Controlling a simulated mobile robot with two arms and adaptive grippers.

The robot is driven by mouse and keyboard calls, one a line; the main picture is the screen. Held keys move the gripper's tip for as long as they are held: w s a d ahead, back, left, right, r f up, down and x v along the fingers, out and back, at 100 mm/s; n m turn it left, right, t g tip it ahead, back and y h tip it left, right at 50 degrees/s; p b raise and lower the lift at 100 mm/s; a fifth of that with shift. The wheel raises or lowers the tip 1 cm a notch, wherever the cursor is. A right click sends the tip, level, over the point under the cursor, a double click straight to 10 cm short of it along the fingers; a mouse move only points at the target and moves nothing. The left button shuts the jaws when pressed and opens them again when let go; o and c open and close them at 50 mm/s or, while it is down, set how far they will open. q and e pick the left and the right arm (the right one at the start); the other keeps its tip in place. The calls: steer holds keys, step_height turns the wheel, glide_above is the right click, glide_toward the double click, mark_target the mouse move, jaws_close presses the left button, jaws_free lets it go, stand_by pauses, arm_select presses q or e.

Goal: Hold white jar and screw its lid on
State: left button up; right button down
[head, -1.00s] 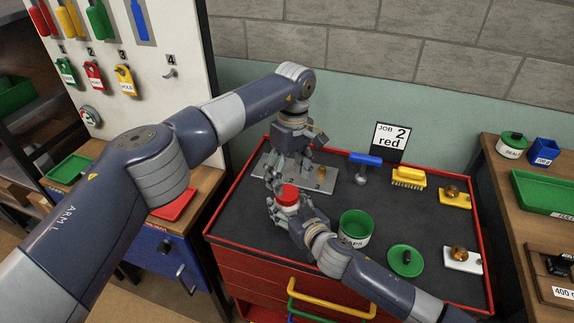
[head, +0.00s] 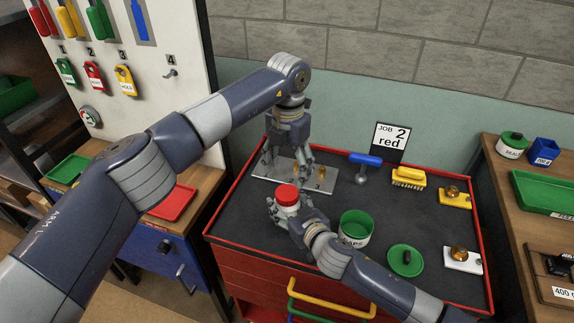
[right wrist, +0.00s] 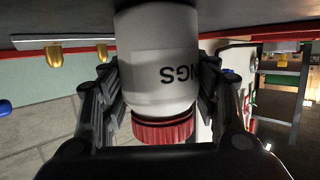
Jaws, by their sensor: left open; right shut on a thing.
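The white jar (head: 287,210) stands upright near the tabletop's left front, with the red lid (head: 287,194) sitting on top. In the right wrist view the jar (right wrist: 160,65) appears upside down with dark lettering ending in "NGS", and the ribbed red lid (right wrist: 162,130) is at its mouth. My right gripper (head: 289,215) is shut around the jar's body, one finger on each side. My left gripper (head: 288,168) is open and empty, pointing down behind and above the lid, apart from it. Whether the lid is fully tight cannot be told.
A grey plate (head: 264,171) with small brass parts lies behind the jar. A green tub (head: 356,228) and a green lid (head: 405,260) are to the right. A blue-handled tool (head: 363,165), a yellow brush (head: 408,178) and brass-knobbed blocks stand farther right. The dark tabletop between is clear.

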mark_target(287, 192)
arm_select(q)
steer(key=n, duration=0.3)
steer(key=shift+r, duration=0.2)
arm_select(e)
steer(key=shift+f, duration=0.1)
arm_select(q)
steer(key=shift+f, duration=4)
steer(key=c, duration=1.1)
steer(key=o, duration=1.2)
